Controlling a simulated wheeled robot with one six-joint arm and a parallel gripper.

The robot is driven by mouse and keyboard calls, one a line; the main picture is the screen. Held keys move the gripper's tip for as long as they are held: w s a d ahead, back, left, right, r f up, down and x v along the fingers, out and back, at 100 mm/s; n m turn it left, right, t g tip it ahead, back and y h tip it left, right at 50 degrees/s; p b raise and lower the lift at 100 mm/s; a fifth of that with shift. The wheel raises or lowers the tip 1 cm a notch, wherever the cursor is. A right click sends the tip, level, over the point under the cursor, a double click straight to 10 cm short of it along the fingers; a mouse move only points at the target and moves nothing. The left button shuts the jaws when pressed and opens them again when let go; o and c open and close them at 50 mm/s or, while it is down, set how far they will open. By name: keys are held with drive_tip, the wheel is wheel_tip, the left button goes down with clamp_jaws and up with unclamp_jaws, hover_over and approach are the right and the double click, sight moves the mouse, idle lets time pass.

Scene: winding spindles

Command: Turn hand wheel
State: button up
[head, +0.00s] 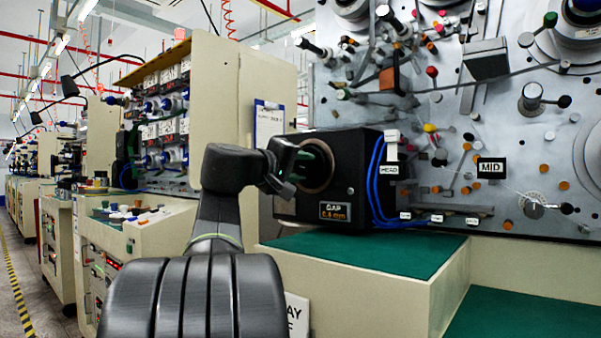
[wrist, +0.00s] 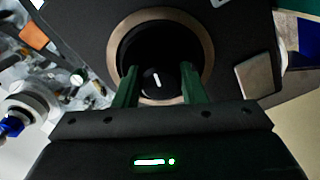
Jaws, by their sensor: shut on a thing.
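The hand wheel is a round black knob with a white line on its face, in the wrist view (wrist: 158,82). It sits inside a tan ring (wrist: 203,48) recessed in the front of a black box. The head view hides the knob behind the gripper and ring.
Blue cables (head: 376,180) hang down the box's right side. The green bench top (head: 400,252) is clear in front of the box. Other machines line the aisle at left.

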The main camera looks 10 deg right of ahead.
drive_tip(key=shift+f, duration=0.1)
idle(0.3)
drive_tip(key=o, duration=1)
drive_tip(key=p+v, duration=0.2)
drive_tip(key=v, duration=1.1)
drive_tip(key=shift+s+a, duration=0.25)
drive_tip(key=shift+a, duration=0.05)
drive_tip(key=b+x, duration=0.2)
drive_tip(key=x, duration=1.2)
drive_tip(key=shift+a, duration=0.1)
drive_tip(key=shift+s+a, duration=0.1)
